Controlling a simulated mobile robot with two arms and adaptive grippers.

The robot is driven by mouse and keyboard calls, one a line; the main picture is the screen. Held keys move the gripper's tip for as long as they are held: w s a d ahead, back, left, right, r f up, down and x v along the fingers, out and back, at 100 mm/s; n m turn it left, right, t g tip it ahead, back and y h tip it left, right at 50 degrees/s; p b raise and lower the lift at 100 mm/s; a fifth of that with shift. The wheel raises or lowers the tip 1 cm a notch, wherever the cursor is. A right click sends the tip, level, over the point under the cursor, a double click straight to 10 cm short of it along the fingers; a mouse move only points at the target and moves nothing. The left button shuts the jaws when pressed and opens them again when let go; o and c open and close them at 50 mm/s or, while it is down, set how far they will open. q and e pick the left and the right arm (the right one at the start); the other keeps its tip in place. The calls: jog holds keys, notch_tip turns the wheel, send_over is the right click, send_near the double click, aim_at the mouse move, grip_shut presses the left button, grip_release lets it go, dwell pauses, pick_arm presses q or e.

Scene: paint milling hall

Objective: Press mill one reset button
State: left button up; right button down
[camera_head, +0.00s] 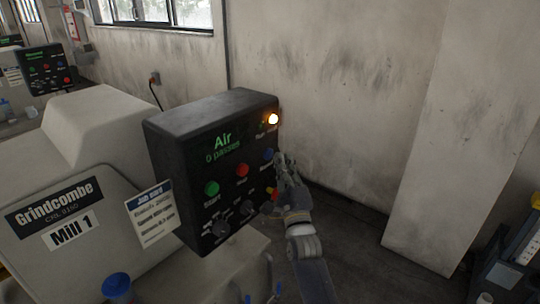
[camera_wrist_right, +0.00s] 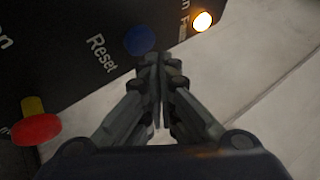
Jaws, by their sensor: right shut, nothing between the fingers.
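The Mill 1 control box (camera_head: 165,140) is black, with a screen that reads "Air 0 passes". Its blue button (camera_head: 267,154) is at the right side of the panel. In the right wrist view the blue button (camera_wrist_right: 139,40) has the label "Reset" beside it. My right gripper (camera_head: 284,160) is at the panel's right edge, just right of the blue button. In the right wrist view my right gripper (camera_wrist_right: 158,62) is shut and empty, its tips close below the blue button; I cannot tell whether they touch. My left gripper is not in view.
A lit amber lamp (camera_head: 272,119) is at the panel's upper right. A green button (camera_head: 211,188), a red button (camera_head: 242,170) and dark knobs share the panel. A red and yellow emergency stop (camera_wrist_right: 37,125) is near my gripper. A job card (camera_head: 152,213) stands left.

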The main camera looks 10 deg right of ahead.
jog(key=shift+w+a, duration=0.1)
dwell(0.7)
jog(key=shift+w+a, duration=0.2)
jog(key=shift+w, duration=0.05)
jog(key=shift+w+a+b, duration=0.3)
jog(key=shift+w+b, duration=0.05)
jog(key=shift+b, duration=0.25)
dwell(0.6)
jog(key=shift+s+d, duration=0.1)
dwell(0.3)
jog(key=shift+s+d+p, duration=0.45)
jog(key=shift+s+p, duration=0.05)
jog(key=shift+s, duration=0.15)
jog(key=s+d+p, duration=0.1)
jog(key=s, duration=0.1)
jog(key=s+d+p, duration=0.1)
jog(key=s+d, duration=0.1)
